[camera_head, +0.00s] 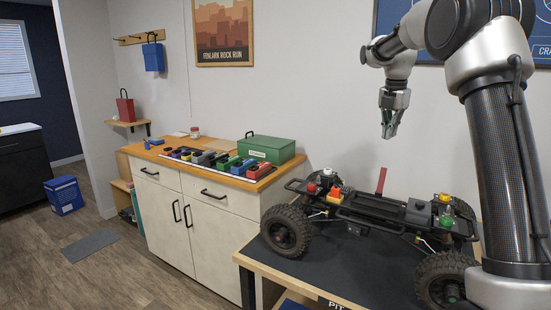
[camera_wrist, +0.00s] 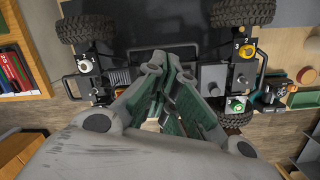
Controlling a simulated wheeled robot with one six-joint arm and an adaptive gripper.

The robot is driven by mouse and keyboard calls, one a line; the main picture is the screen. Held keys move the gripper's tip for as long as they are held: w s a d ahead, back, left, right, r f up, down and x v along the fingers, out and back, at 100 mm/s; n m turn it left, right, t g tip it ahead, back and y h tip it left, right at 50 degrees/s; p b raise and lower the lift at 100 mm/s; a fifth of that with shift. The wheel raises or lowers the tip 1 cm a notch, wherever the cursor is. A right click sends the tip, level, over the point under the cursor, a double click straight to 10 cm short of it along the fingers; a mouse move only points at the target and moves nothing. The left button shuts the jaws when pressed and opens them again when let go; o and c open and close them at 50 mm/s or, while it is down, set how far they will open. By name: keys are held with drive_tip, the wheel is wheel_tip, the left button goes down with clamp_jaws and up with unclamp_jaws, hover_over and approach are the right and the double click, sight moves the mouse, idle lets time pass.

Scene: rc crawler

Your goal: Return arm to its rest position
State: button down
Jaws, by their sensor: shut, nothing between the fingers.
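My gripper (camera_head: 390,130) hangs in the air with its fingers pointing down, above the back side of the crawler chassis. Its fingers are shut and empty. It also shows in the wrist view (camera_wrist: 172,68), with the chassis beyond it. The arm is bent, with its upper part reaching left from the tall dark column at the right. The RC crawler (camera_head: 375,212) stands on the dark mat, apart from my gripper. It has big black tyres, with red, white and yellow parts at its left end and yellow, red and green parts at its right end.
The bench with the dark mat (camera_head: 330,265) carries the crawler. Left of it stands a cabinet (camera_head: 165,215) with a green box (camera_head: 266,149) and a row of coloured blocks (camera_head: 215,160). A poster (camera_head: 223,32) hangs behind. Air around my gripper is clear.

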drive_tip(key=s+f+m, duration=0.3)
drive_tip(key=f+m, duration=0.2)
drive_tip(key=m, duration=0.2)
drive_tip(key=s+a+m+t, duration=0.1)
drive_tip(key=s+m, duration=0.7)
drive_tip(key=s, duration=1.1)
drive_tip(key=s+a+m+t+y, duration=0.1)
drive_tip(key=s+a+m, duration=0.3)
drive_tip(key=s+m, duration=0.5)
drive_tip(key=s, duration=1)
drive_tip(key=shift+s+r+m+t, duration=0.25)
drive_tip(key=shift+s+m+t, duration=0.05)
